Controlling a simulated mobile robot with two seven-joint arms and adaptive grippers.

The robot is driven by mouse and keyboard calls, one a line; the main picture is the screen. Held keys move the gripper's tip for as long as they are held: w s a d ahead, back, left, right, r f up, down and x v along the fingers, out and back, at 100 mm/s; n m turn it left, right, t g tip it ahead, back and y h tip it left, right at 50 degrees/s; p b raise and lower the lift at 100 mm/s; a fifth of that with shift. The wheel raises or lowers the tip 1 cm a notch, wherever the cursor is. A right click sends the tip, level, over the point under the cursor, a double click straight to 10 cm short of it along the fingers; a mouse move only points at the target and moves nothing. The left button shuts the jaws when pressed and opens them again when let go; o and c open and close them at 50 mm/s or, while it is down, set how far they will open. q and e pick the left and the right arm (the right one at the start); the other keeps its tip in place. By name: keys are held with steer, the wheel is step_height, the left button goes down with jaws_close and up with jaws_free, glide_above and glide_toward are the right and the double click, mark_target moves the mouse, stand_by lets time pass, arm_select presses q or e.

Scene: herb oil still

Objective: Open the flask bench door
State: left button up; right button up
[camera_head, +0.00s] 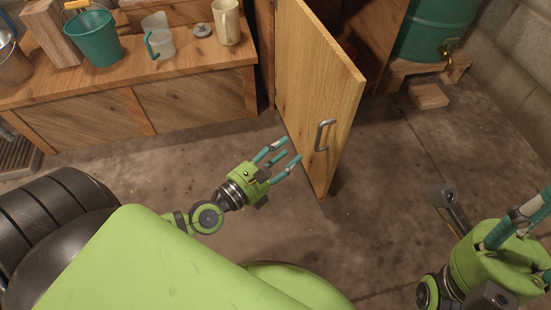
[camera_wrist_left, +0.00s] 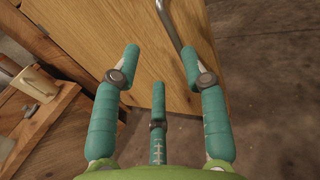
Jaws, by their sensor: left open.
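The flask bench door (camera_head: 312,75) is a light wooden panel that stands swung out from the bench, with a dark opening behind it. Its grey metal bar handle (camera_head: 324,135) is on the face near the free edge. My left gripper (camera_head: 279,154) is open and empty, beside the lower part of the door and left of the handle. In the left wrist view the door (camera_wrist_left: 140,30) lies beyond the open teal fingers, and the handle (camera_wrist_left: 169,22) shows at the top. My right gripper (camera_head: 515,228) is at the lower right, partly cut off, away from the door.
The wooden bench (camera_head: 190,102) at the left carries a teal bucket (camera_head: 94,38), a measuring jug (camera_head: 158,40) and a cream pitcher (camera_head: 227,22). A green barrel (camera_head: 435,30) stands on a wooden stand at the back right. The floor right of the door is mostly clear.

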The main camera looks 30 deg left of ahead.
arm_select(q)
steer(key=v, duration=0.2)
steer(key=shift+s, duration=0.4)
